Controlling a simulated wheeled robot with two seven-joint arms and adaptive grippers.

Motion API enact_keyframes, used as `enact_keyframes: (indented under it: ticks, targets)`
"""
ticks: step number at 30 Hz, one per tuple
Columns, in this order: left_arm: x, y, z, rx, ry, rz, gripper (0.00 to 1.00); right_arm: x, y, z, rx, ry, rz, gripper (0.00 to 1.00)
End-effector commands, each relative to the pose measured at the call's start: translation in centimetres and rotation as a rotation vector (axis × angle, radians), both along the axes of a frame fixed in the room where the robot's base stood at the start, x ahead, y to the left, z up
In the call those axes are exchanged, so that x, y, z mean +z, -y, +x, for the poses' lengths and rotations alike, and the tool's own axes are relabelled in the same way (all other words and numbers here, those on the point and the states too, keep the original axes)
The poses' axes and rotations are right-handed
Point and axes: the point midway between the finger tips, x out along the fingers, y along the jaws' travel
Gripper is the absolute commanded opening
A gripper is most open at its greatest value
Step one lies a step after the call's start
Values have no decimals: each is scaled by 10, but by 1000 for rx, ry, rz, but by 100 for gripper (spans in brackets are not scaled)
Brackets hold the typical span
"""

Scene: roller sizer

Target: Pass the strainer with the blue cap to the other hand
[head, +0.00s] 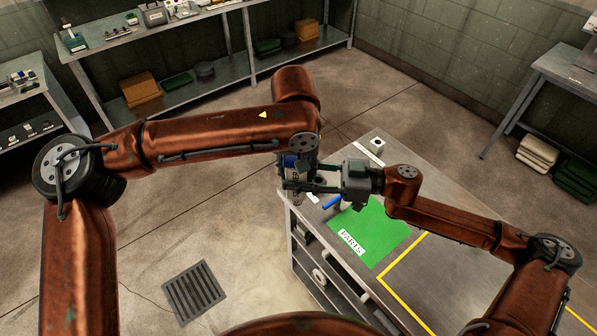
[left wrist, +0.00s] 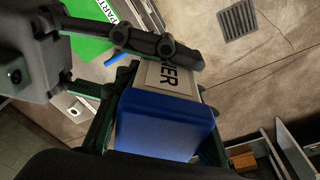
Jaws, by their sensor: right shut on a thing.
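My right gripper (head: 296,186) reaches in from the right and is shut on the strainer's body below the cap.
The bench (head: 440,262) carries a green mat (head: 375,230) marked PARTS, a blue item (head: 331,203) and a small pale block (head: 377,145). Yellow lines mark its near surface. A floor drain (head: 194,291) and shelving (head: 215,93) stand clear of the grippers.

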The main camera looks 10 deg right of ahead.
Motion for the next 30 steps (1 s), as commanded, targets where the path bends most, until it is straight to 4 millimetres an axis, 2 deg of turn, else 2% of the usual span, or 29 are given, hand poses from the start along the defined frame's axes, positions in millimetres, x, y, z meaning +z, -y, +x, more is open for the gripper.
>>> enact_keyframes:
  ticks: [1, 11, 12, 20, 30]
  targets:
    - [0, 1, -1, -1, -1, -2, 29, 1, 0, 0, 1, 1, 1, 6]
    - [0, 1, -1, -3, -1, -3, 6, 1, -1, 0, 1, 1, 1, 6]
    - [1, 2, -1, -3, 0, -5, 6, 1, -1, 0, 1, 1, 1, 37]
    - [1, 1, 0, -1, 0, -3, 6, 0, 0, 0, 1, 0, 1, 55]
    - [1, 1, 0, -1, 0, -2, 6, 0, 3, -1, -1, -1, 0, 56]
